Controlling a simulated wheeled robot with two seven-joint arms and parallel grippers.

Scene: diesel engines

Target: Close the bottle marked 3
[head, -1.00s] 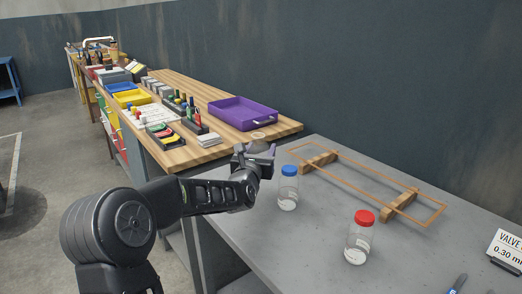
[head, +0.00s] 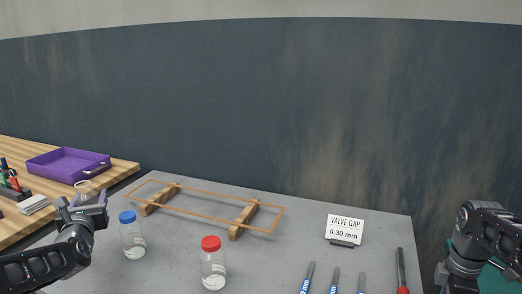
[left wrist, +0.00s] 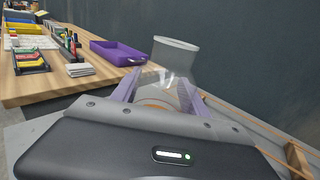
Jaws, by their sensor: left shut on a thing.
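My left gripper (head: 88,196) is at the left of the head view, shut on a clear bottle (left wrist: 178,62). The bottle stands up between the purple fingers in the left wrist view, its pale round top uppermost; whether that is a lid or an open rim I cannot tell. A blue-capped bottle (head: 133,236) and a red-capped bottle (head: 213,264) stand upright on the grey table (head: 170,277), right of the left gripper. Their labels are too small to read, so I cannot tell which is marked 3. My right arm shows at the right edge; its fingers do not show.
A copper-coloured frame on wooden blocks (head: 240,222) lies behind the bottles. A valve gap sign (head: 345,228) and several tools (head: 335,280) are to the right. A purple tray (head: 68,165) is on the wooden bench (head: 118,176).

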